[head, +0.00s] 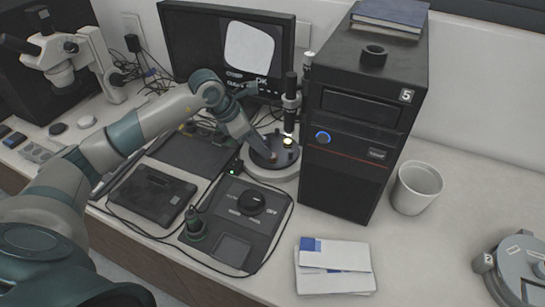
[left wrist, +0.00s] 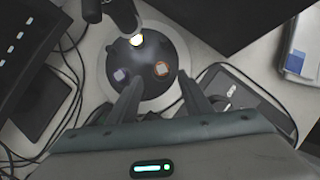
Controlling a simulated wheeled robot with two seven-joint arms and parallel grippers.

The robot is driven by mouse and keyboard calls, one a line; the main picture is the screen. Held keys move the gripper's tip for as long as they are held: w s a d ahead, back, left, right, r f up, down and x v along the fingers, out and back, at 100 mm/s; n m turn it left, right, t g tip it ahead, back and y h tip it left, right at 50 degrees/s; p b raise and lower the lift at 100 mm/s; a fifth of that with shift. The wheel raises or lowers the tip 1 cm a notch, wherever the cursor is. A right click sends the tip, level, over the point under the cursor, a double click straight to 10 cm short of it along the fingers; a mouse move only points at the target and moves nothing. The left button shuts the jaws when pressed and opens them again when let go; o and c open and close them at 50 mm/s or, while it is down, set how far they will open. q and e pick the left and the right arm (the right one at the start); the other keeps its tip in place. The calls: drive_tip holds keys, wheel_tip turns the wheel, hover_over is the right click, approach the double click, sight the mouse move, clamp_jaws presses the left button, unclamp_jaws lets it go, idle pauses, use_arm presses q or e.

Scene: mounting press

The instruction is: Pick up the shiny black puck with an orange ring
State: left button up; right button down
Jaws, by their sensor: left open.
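In the left wrist view a small round piece with an orange ring (left wrist: 162,69) sits on the dark round stage (left wrist: 150,40) of an instrument; its top looks pale in the light. A second small grey piece (left wrist: 120,75) sits to its left on the same stage. My left gripper (left wrist: 160,82) is open and empty, its two fingers reaching over the stage's near edge, with the orange-ringed piece between and just beyond the tips. In the head view my left gripper (head: 264,154) is at the stage; the orange-ringed piece cannot be made out there. My right gripper is not in view.
The instrument's upright black tube (head: 291,100) with a bright lamp stands at the stage's far side. A black computer tower (head: 345,185) stands close on the right. A control box with a knob (head: 240,215) lies in front, with cables around. Papers (head: 335,282) lie nearer.

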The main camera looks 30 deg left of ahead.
sight(273, 158)
use_arm(q)
drive_tip(key=shift+w+d+f+p, duration=0.15)
drive_tip(key=shift+d+f+p, duration=0.15)
drive_tip(key=shift+f+p, duration=0.25)
drive_tip(key=p+x, duration=0.1)
drive_tip(key=x, duration=0.2)
drive_tip(key=shift+p, duration=0.4)
drive_tip(key=shift+w+d+f, duration=0.15)
drive_tip(key=shift+f, duration=0.3)
drive_tip(key=c, duration=1.1)
